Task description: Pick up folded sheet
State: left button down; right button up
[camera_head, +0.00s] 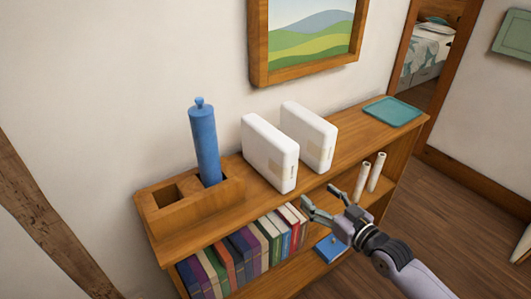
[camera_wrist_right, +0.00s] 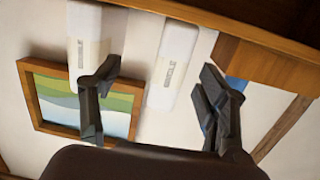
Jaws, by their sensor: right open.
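Two white folded sheets with rounded edges and a pale tan band stand upright, side by side and apart, on the wooden shelf top. The left one (camera_head: 269,154) and the right one (camera_head: 309,136) show in the head view. In the right wrist view, which looks turned over, both white sheets (camera_wrist_right: 172,65) (camera_wrist_right: 84,45) show beyond the fingers. My right gripper (camera_head: 319,196) is open and empty, in front of the shelf and below the sheets in the head view. Its fingers (camera_wrist_right: 158,72) are spread in the wrist view. My left gripper is out of view.
A wooden box (camera_head: 165,212) with a blue cylinder (camera_head: 204,145) stands left of the sheets. A teal tray (camera_head: 392,111) lies to the right. Books (camera_head: 240,252), two pale rolls (camera_head: 369,176) and a blue item (camera_head: 331,248) sit below. A framed picture (camera_head: 311,35) hangs behind.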

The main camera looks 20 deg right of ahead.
jog(key=y, duration=0.1)
send_near(292, 164)
jog(key=shift+n+t, duration=0.3)
jog(key=shift+n, duration=0.1)
jog(key=p+x, duration=0.1)
jog(key=x, duration=0.2)
jog(key=p+x, duration=0.1)
jog(key=x, duration=0.7)
jog(key=shift+w+f+p, duration=0.1)
jog(key=shift+f+p, duration=0.25)
jog(key=shift+p, duration=0.05)
jog(key=shift+w+a+f, duration=0.1)
jog(key=shift+w+a, duration=0.15)
jog(key=shift+w, duration=0.25)
jog(key=shift+w+a, duration=0.15)
jog(key=shift+w, duration=0.1)
jog(key=x, duration=0.1)
jog(key=p+x, duration=0.1)
jog(key=x, duration=0.1)
jog(key=shift+w+r, duration=0.2)
jog(key=shift+r, duration=0.1)
jog(key=shift+w+a+f, duration=0.1)
jog(key=shift+w+a, duration=0.15)
jog(key=shift+w, duration=0.3)
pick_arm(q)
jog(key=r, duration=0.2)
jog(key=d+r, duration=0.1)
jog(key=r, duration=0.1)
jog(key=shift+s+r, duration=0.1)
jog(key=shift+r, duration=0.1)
